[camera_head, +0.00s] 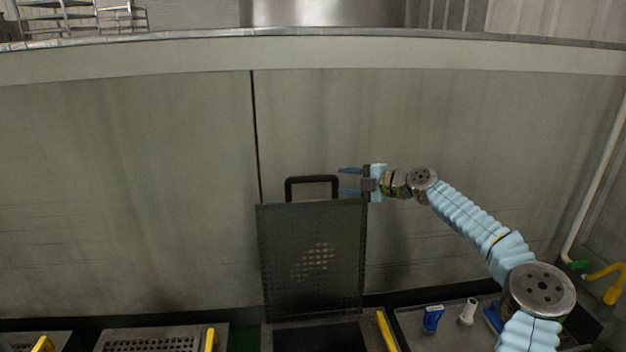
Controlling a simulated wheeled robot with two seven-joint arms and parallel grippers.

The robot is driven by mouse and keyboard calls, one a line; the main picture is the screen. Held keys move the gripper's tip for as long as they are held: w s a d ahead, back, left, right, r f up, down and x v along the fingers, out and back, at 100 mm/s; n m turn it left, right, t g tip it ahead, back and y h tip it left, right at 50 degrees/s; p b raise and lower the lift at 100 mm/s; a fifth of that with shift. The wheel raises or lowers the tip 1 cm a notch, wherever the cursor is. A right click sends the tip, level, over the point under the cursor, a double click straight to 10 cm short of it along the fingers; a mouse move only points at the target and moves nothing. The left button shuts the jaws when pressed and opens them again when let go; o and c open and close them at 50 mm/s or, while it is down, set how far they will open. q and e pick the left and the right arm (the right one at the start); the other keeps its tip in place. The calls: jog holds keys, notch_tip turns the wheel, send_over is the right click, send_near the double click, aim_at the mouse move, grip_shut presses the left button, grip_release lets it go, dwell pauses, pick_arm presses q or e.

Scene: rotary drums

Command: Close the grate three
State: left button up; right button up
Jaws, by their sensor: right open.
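A dark perforated grate (313,258) stands raised, close to upright, over a dark opening in a metal unit (318,337) at the bottom middle. A black handle (312,181) sits on its top edge. My right gripper (344,182) comes in from the right at handle height. Its two blue fingers are apart, one above the other, and point left at the handle's right side. The fingertips are very near the handle; I cannot tell whether they touch it. Nothing shows between the fingers. My left gripper is not in view.
A grey wall panel (150,180) rises behind the grate. Units with yellow handles (210,340) line the bottom edge. At the right, a tray holds a blue object (432,318) and a white one (468,311). A pipe (597,180) runs down the far right.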

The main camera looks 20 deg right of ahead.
aim_at(317, 178)
jog(key=p+x, duration=0.2)
jog(key=x, duration=0.8)
jog(key=shift+w+a+p, duration=0.25)
jog(key=shift+a+p, duration=0.05)
jog(key=shift+w+a+f, duration=0.35)
jog(key=shift+w, duration=0.2)
grip_shut()
